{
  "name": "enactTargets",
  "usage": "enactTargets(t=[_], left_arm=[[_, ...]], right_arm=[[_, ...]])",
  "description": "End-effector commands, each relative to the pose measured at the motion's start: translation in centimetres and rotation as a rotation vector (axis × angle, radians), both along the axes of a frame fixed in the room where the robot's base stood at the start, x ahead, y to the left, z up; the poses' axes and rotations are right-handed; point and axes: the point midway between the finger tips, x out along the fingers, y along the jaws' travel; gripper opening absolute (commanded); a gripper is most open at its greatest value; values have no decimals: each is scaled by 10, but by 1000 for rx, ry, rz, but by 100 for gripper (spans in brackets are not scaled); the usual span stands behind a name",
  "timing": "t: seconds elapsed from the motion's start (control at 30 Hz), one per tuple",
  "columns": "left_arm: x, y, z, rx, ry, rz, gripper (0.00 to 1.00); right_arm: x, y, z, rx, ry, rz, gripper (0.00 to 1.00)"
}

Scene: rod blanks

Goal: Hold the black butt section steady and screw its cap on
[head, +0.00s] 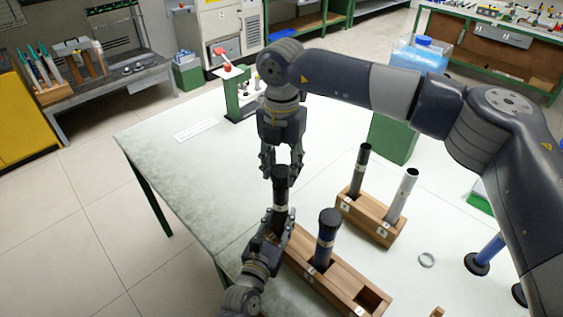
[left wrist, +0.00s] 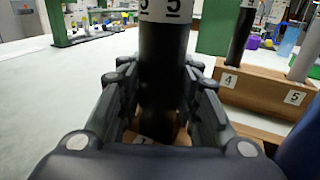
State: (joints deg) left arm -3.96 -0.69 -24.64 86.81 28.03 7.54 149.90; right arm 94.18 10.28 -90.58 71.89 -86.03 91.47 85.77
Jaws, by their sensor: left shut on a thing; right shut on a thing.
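My left gripper (head: 275,219) is shut around the tube from below. My right gripper (head: 282,160) points down from above and is shut on the black cap (head: 281,172) at the tube's top. The cap appears in line with the tube; I cannot tell how far its thread is engaged.
A blue section (head: 325,245) with a black top stands in the near wooden block (head: 341,279). A second block (head: 371,218) holds a dark rod (head: 358,172) and a silver rod (head: 402,197). A grey ring (head: 427,260) lies at right.

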Motion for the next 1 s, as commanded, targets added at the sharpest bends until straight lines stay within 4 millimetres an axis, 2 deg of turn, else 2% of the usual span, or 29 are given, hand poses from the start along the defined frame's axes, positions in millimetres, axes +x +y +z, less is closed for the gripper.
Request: enactTargets(t=[0.47, 0.8, 1.0], left_arm=[[0, 0, 0, 0, 1, 0, 0], [0, 0, 0, 0, 1, 0, 0], [0, 0, 0, 0, 1, 0, 0]], right_arm=[[0, 0, 0, 1, -1, 2, 26], [-2, 1, -16, 0, 1, 77, 26], [-1, 1, -17, 0, -1, 84, 26]])
